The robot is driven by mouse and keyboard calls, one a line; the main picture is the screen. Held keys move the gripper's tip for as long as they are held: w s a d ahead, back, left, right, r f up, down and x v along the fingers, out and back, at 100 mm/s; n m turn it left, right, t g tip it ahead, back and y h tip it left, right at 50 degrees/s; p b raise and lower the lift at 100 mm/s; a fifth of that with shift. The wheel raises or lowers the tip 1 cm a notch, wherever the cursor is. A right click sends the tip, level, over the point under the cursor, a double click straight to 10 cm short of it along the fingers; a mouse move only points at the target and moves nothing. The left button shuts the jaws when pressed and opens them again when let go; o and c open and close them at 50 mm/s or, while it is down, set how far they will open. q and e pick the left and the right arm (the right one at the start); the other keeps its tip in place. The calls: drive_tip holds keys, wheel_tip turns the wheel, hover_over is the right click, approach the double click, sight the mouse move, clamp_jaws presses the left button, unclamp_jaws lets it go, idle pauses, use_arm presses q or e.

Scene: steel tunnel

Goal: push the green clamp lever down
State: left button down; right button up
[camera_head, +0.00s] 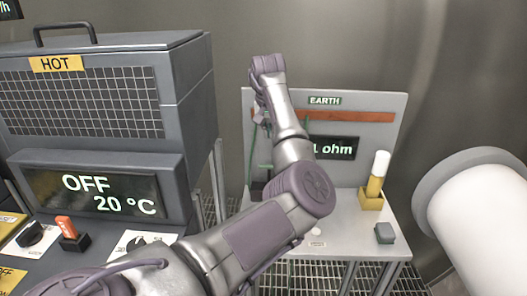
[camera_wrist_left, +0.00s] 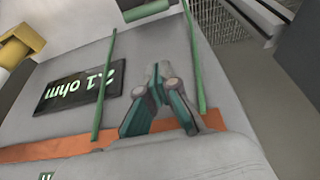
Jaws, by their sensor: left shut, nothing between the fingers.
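Two thin green bars show in the left wrist view, one left of my fingers (camera_wrist_left: 106,90) and one right of them (camera_wrist_left: 194,65). I cannot tell which belongs to the clamp lever. A thin green bar (camera_head: 252,150) also shows in the head view, in front of the left part of the EARTH panel (camera_head: 365,107). My left gripper (camera_wrist_left: 157,75) is shut and empty, between the two bars in the wrist view. In the head view the left gripper (camera_head: 261,112) is small and partly hidden by my arm. My right gripper is out of view.
The ohm display (camera_head: 341,148) is partly behind my arm. A yellow holder with a white-topped cylinder (camera_head: 376,175) and a grey block (camera_head: 384,233) stand on the bench (camera_head: 345,230). A heater cabinet marked HOT (camera_head: 180,110) is left; a large white cylinder (camera_head: 480,215) is right.

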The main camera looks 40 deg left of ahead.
sight(270, 152)
use_arm(q)
drive_tip(key=p+x, duration=0.2)
drive_tip(key=x, duration=0.7)
drive_tip(key=shift+w+a+f, duration=0.1)
drive_tip(key=shift+w+f, duration=0.05)
drive_tip(key=shift+f, duration=0.2)
drive_tip(key=s+d, duration=0.1)
drive_tip(key=s+d+p, duration=0.1)
drive_tip(key=s, duration=0.1)
drive_tip(key=shift+d+f+p, duration=0.15)
drive_tip(key=shift+d+p, duration=0.15)
drive_tip(key=shift+w+f, duration=0.1)
